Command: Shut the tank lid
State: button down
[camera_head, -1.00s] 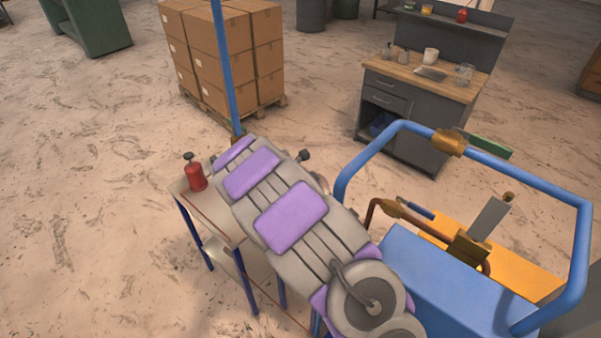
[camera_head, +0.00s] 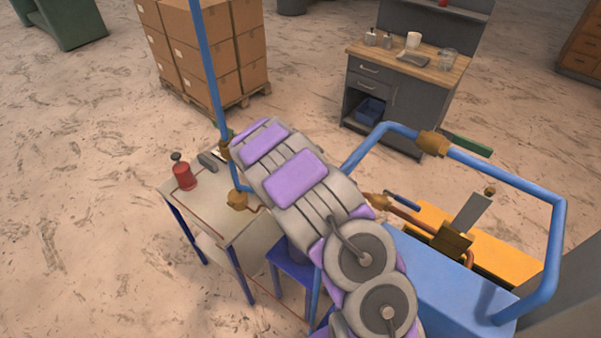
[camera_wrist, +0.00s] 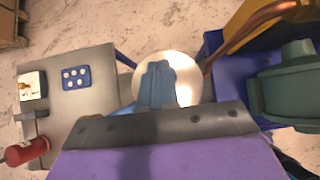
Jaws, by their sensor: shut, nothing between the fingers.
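My gripper (camera_wrist: 157,84) shows in the wrist view as blue fingers pressed together, with nothing between them. A round, shiny pale disc (camera_wrist: 188,68) lies behind the fingertips and is partly covered by them. It may be the tank lid, but I cannot tell whether it is open or shut, or whether the fingers touch it. In the head view my own arm hides the gripper and the disc. A blue box-shaped unit (camera_head: 450,275) with a blue tube frame (camera_head: 505,167) and copper pipes stands at the right.
A small table (camera_head: 215,222) at the left carries a red bottle (camera_head: 183,172); the wrist view also shows a blue dotted plate (camera_wrist: 76,77) on it. A green cylindrical body (camera_wrist: 285,88) is close at the right. Boxes (camera_head: 205,50) and a workbench (camera_head: 405,85) stand farther back.

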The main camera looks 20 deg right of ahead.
jog(key=shift+w+d+f, duration=0.25)
jog(key=shift+d+f, duration=0.3)
jog(key=shift+d, duration=0.15)
jog(key=shift+x, duration=1.2)
jog(key=shift+w+d, duration=0.1)
jog(key=shift+w, duration=0.1)
